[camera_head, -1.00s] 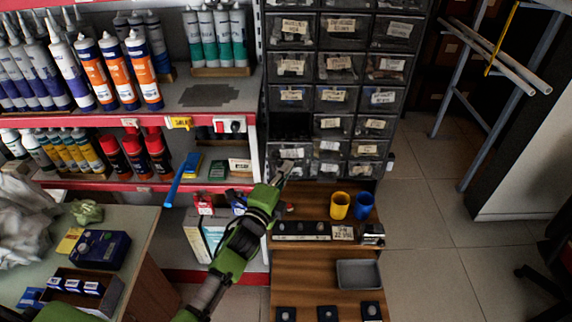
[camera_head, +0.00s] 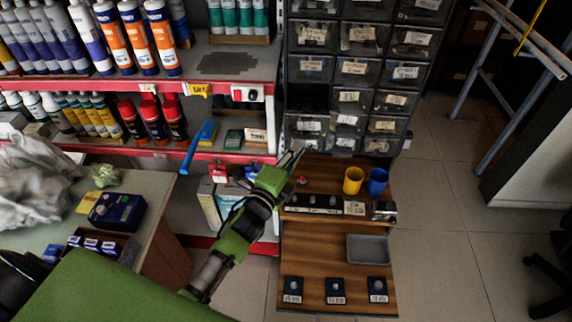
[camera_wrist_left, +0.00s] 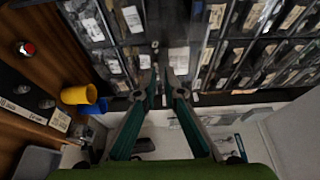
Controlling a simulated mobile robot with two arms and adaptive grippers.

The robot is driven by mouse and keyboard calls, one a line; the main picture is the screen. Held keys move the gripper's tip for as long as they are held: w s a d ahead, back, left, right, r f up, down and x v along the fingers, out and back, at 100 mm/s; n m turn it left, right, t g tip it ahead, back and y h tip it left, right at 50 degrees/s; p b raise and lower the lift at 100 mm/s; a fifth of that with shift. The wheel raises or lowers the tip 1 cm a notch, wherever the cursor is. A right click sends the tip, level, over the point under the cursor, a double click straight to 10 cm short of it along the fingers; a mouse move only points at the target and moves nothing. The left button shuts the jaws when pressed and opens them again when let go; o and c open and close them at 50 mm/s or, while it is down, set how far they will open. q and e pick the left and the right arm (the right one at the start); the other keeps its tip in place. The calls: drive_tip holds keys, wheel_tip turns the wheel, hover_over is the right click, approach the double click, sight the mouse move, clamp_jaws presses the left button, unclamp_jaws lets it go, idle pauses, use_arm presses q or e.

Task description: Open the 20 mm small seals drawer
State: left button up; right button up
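The drawer cabinet (camera_head: 350,75) of dark, clear-fronted drawers with white labels stands behind the wooden bench. I cannot read the labels well enough to tell which is the 20 mm small seals drawer. The visible drawers look shut; one slot (camera_head: 307,97) at the left is dark and seems to have no drawer front. My left gripper (camera_head: 297,154) is just below and in front of the bottom-left drawer (camera_head: 305,127). In the left wrist view my left gripper (camera_wrist_left: 164,86) has its fingertips apart with nothing between them, close to drawer fronts. My right gripper is not in view.
On the bench are a yellow cup (camera_head: 353,181), a blue cup (camera_head: 377,182), a grey tray (camera_head: 368,249) and a labelled black strip (camera_head: 313,203). Red-edged shelves (camera_head: 225,92) with tubes and cans stand to the left.

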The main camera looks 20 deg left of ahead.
use_arm(q)
drive_tip(key=s, duration=0.8)
drive_tip(key=shift+s+a, duration=0.2)
drive_tip(key=shift+a, duration=0.25)
drive_tip(key=s+f+n+g+b, duration=0.1)
drive_tip(key=s+f+n+g, duration=0.3)
drive_tip(key=f, duration=0.8)
drive_tip(key=s+a+f+n+g+y, duration=0.15)
drive_tip(key=s+f, duration=0.35)
drive_tip(key=f, duration=0.8)
drive_tip(key=s+f+n+g+h+b, duration=0.1)
drive_tip(key=s+f+n+g, duration=0.3)
drive_tip(key=f, duration=0.8)
drive_tip(key=s+f+n+g, duration=0.2)
drive_tip(key=s+f, duration=0.4)
drive_tip(key=s, duration=0.4)
drive_tip(key=s+a+f+n+g+y, duration=0.1)
drive_tip(key=s+f+n+g, duration=0.2)
drive_tip(key=s+f, duration=0.4)
drive_tip(key=s+a+f+n+g, duration=0.1)
drive_tip(key=s+f, duration=0.5)
drive_tip(key=s, duration=0.9)
drive_tip(key=shift+a+f+n+g+b, duration=0.2)
drive_tip(key=shift+n+g+b, duration=0.15)
drive_tip(key=shift+n+g, duration=0.35)
drive_tip(key=shift+s, duration=0.1)
